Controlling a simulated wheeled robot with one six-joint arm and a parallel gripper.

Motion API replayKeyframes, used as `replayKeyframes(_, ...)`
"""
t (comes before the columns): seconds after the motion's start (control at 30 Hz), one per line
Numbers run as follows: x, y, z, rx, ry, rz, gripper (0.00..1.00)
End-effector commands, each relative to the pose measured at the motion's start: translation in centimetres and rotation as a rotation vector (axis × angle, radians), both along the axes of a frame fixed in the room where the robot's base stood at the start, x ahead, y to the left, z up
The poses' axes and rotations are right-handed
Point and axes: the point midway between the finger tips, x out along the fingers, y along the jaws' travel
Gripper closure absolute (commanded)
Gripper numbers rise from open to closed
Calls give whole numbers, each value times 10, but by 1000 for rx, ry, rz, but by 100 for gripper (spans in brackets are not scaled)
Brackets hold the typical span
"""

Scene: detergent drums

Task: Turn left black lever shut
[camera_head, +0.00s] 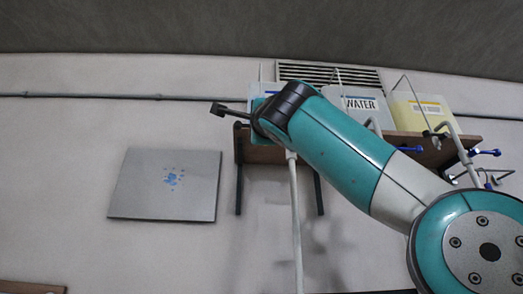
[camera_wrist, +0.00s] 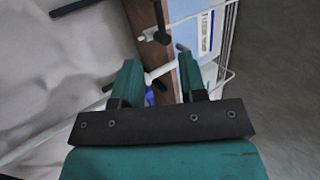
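My gripper (camera_wrist: 158,62) is open, with two teal fingers spread and nothing gripped. A white pipe (camera_wrist: 158,73) crosses the gap between the fingers. Whether the lever touches my gripper there I cannot tell.
Blue levers (camera_head: 408,149) and pipes are crowded at the right. A grey panel (camera_head: 165,184) hangs on the wall. The wall at left is mostly clear.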

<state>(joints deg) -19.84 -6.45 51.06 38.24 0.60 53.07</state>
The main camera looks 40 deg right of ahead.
Motion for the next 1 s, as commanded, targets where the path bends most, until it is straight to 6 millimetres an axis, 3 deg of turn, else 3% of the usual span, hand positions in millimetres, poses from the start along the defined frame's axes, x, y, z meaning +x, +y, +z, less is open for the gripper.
replayKeyframes(0.1, -15, 9, -16, 2, 1, 8, 62)
replayKeyframes(0.4, -32, 17, -25, 1, 1, 1, 62)
replayKeyframes(1.0, -34, 18, -25, 1, 2, -2, 62)
